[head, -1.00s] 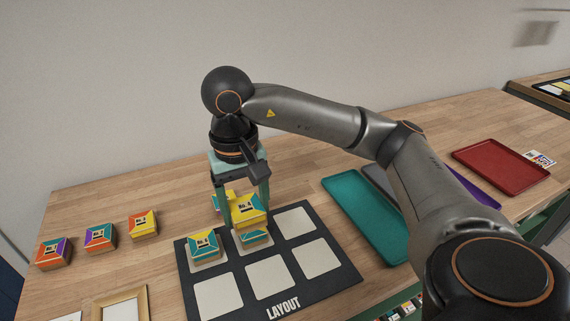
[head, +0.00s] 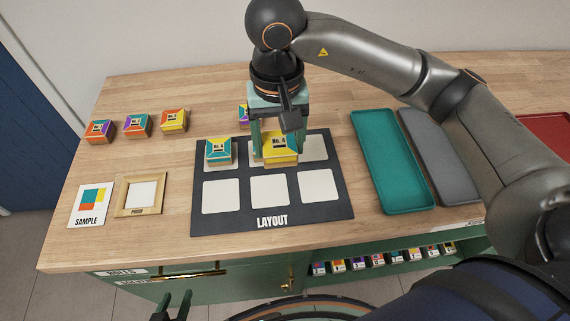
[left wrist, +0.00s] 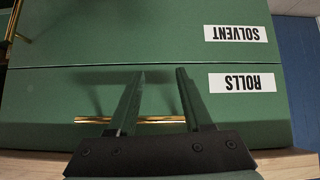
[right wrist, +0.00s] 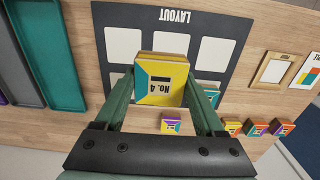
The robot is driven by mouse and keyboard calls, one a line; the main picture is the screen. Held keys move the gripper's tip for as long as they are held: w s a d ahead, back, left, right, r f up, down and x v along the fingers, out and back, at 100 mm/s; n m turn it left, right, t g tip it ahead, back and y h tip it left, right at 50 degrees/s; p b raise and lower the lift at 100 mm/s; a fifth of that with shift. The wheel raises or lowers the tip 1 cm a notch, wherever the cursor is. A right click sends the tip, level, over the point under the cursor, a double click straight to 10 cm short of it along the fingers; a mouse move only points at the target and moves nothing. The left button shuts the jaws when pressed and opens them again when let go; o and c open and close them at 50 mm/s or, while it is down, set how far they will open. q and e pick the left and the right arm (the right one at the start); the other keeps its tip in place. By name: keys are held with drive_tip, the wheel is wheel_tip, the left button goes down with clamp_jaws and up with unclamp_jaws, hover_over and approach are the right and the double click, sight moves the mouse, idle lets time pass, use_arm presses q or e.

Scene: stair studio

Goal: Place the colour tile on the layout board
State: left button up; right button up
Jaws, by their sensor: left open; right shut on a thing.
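My right gripper (head: 281,140) is shut on a yellow, teal and orange tile marked No. 4 (head: 280,148). It holds the tile over the top middle cell of the dark layout board (head: 235,219). The tile fills the middle of the right wrist view (right wrist: 163,84). It hides that cell, so I cannot tell whether it touches down. A teal-topped tile (head: 219,150) sits in the top left cell. The top right cell and the bottom row are bare. My left gripper (head: 175,303) is open and empty, low in front of the green drawers (left wrist: 110,45).
Three tiles (head: 137,125) stand in a row at the left; another (head: 243,115) is partly hidden behind my right gripper. A sample card (head: 90,204) and a proof frame (head: 140,195) lie front left. Teal (head: 388,160) and grey (head: 440,155) trays lie right of the board.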

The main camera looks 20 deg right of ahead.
drive_tip(key=shift+d+f, duration=0.1)
drive_tip(key=shift+d, duration=0.1)
drive_tip(key=w+d+f+p, duration=0.2)
drive_tip(key=w+d+f, duration=0.1)
drive_tip(key=w+d, duration=0.25)
hover_over(309, 147)
drive_tip(key=s+a, duration=0.1)
wheel_tip(309, 147, down, 5)
drive_tip(key=shift+f, duration=0.15)
drive_tip(key=shift+w+d+f, duration=0.25)
drive_tip(key=shift+d+f, duration=0.05)
drive_tip(key=shift+f, duration=0.2)
drive_tip(key=f, duration=0.1)
drive_tip(key=f+p, duration=0.1)
drive_tip(key=f, duration=0.1)
drive_tip(key=shift+w+d, duration=0.1)
drive_tip(key=shift+d, duration=0.1)
drive_tip(key=shift+f, duration=0.25)
